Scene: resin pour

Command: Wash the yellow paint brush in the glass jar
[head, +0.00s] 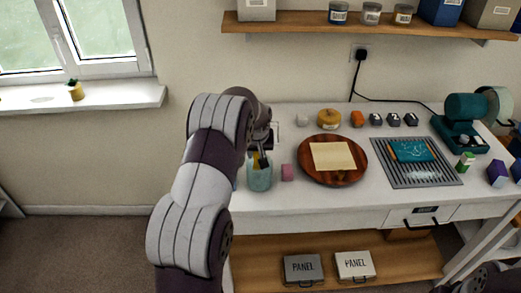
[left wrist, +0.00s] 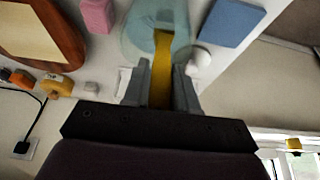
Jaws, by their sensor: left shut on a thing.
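My left gripper (head: 267,143) is above the pale teal glass jar (head: 260,179) at the left end of the white table. In the left wrist view, its two grey fingers (left wrist: 161,88) are shut on the yellow paint brush (left wrist: 161,70). The brush's far end reaches into the mouth of the jar (left wrist: 183,22). In the head view a bit of yellow (head: 256,161) shows at the jar's rim, with darker pieces beside it. The brush tip and the jar's contents are not clear. My right gripper is out of view.
A round wooden board (head: 312,176) with a cream sheet and a pink block (head: 287,173) stand right of the jar. A blue flat piece (left wrist: 232,20) and a white round thing (left wrist: 200,59) lie near it. A grey ridged mat (head: 428,178) lies further right.

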